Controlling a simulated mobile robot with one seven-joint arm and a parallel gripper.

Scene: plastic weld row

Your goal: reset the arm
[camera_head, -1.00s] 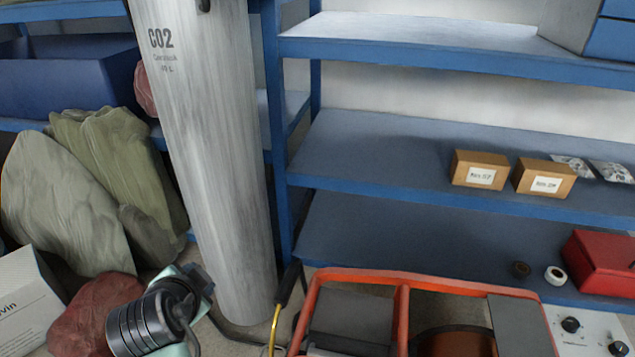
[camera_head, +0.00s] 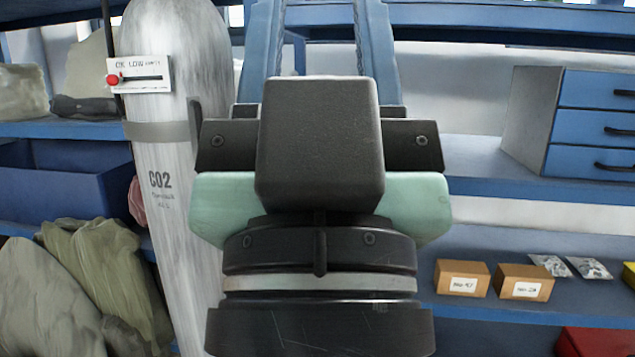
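My gripper (camera_head: 320,140) fills the middle of the head view, seen from its back, level and pointing away from the camera. It has a black ringed wrist, a pale green body and a dark block in front of it. Dark side pieces stick out left and right behind the block. The block hides the space between the fingers, so I cannot tell whether the gripper is open or shut, or whether it holds anything.
A grey CO2 cylinder (camera_head: 165,240) stands close to the left of my gripper. Blue shelving (camera_head: 560,187) lies behind and to the right, with two small cardboard boxes (camera_head: 462,279) and a blue drawer cabinet (camera_head: 590,127). Greenish sacks (camera_head: 95,265) lie at lower left.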

